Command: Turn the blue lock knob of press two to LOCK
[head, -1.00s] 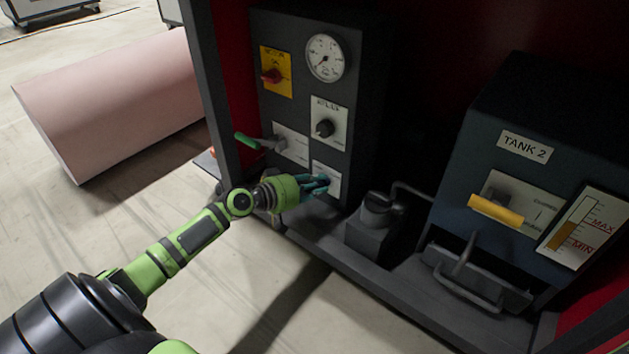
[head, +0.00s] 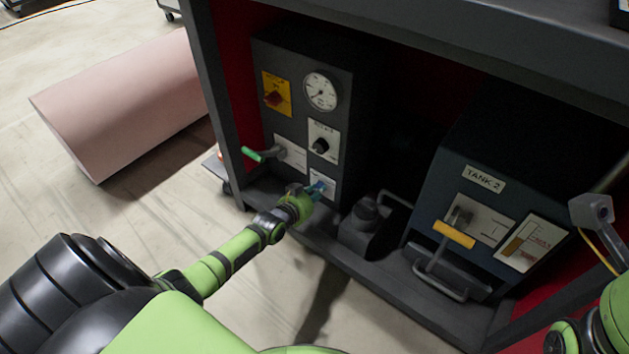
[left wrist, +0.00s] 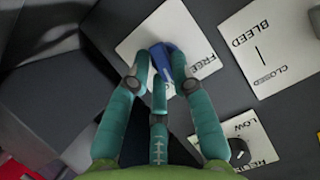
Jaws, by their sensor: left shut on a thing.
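The blue lock knob (left wrist: 165,60) sits on a white plate (left wrist: 180,22) in the left wrist view. The word FREE shows beside the knob; the word LOCK cannot be seen. My left gripper (left wrist: 163,76) has its teal fingers closed around the knob, one on each side. In the head view my left gripper (head: 316,190) is at the lower plate (head: 326,179) on the dark panel, and its fingers hide most of the knob there. My right gripper is out of view; only part of my right arm shows at the lower right.
Above the knob are a green lever (head: 259,154), a black dial (head: 320,146), a gauge (head: 320,91) and a red switch (head: 274,98). A pink roll (head: 125,105) lies left on open floor.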

